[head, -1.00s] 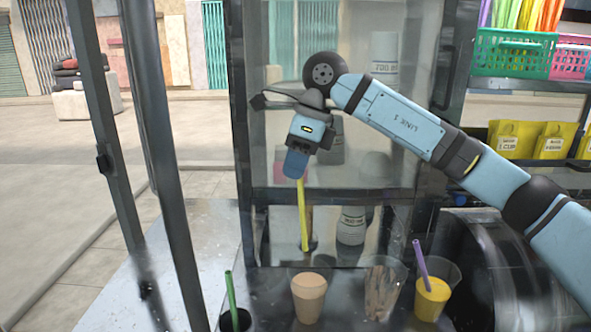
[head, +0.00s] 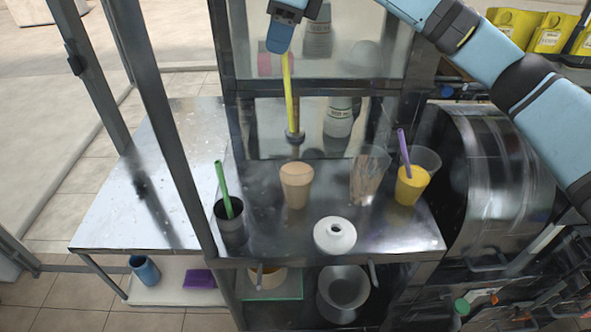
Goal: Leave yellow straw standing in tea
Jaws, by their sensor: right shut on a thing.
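My right gripper (head: 279,43) is at the top of the view, shut on the upper end of a yellow straw (head: 290,95). The straw hangs nearly upright, its lower end against a small dark round thing. Below that end in the picture stands a clear cup with a tan drink (head: 296,187), which looks like the tea. The straw's lower end shows above the cup's rim, apart from the drink. My left gripper is not in view.
On the metal counter (head: 280,235) stand a dark cup with a green straw (head: 229,213), a clear cup with brownish contents (head: 368,178), a yellow drink with a purple straw (head: 411,186) and a white round jar (head: 335,235). A dark post (head: 178,130) rises at the left.

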